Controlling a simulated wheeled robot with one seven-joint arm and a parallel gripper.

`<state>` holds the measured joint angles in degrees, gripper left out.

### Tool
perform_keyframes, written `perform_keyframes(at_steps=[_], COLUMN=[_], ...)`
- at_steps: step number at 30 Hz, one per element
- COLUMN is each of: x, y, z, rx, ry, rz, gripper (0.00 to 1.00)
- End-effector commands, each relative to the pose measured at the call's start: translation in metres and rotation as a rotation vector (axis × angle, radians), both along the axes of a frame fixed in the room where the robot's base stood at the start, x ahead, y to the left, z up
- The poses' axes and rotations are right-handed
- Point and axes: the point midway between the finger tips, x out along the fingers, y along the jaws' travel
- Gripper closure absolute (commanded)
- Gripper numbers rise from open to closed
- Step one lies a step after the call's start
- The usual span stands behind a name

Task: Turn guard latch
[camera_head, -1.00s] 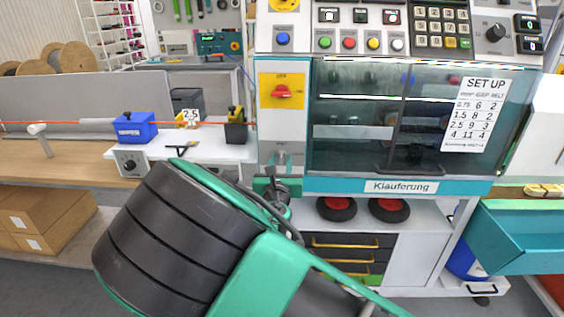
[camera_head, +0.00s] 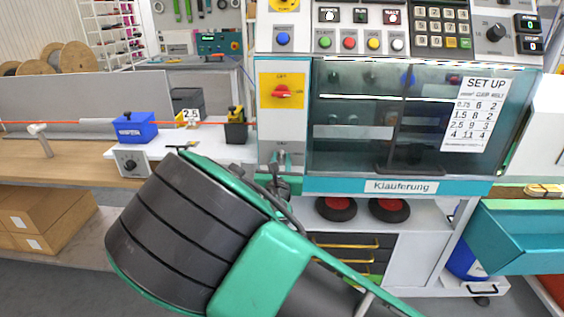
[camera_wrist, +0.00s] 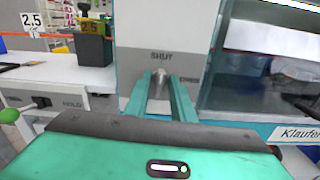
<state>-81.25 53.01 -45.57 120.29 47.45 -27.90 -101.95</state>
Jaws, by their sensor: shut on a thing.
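The guard latch (camera_wrist: 159,88) is a small grey metal handle on the pale panel left of the machine's window. In the wrist view it stands about upright below the word SHUT, with a second label to its right. My gripper (camera_wrist: 160,95) has its two green fingers on either side of the latch and is shut on it. In the head view my gripper (camera_head: 279,184) is at the panel's lower end, partly hidden by my arm. The latch (camera_head: 283,158) shows only in part there.
A blue box (camera_head: 134,128) and an orange cable are on the left bench. Drawers with yellow handles (camera_head: 345,245) are below.

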Motion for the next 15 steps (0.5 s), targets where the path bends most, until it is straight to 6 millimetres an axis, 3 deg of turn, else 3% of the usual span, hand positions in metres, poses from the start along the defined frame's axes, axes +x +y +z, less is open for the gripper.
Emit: perform_keyframes(at_steps=[15], x=[0.0004], y=[-0.0030], z=[-0.0006], rx=[0.414], ry=[-0.013], rz=[-0.002], gripper=[1.00])
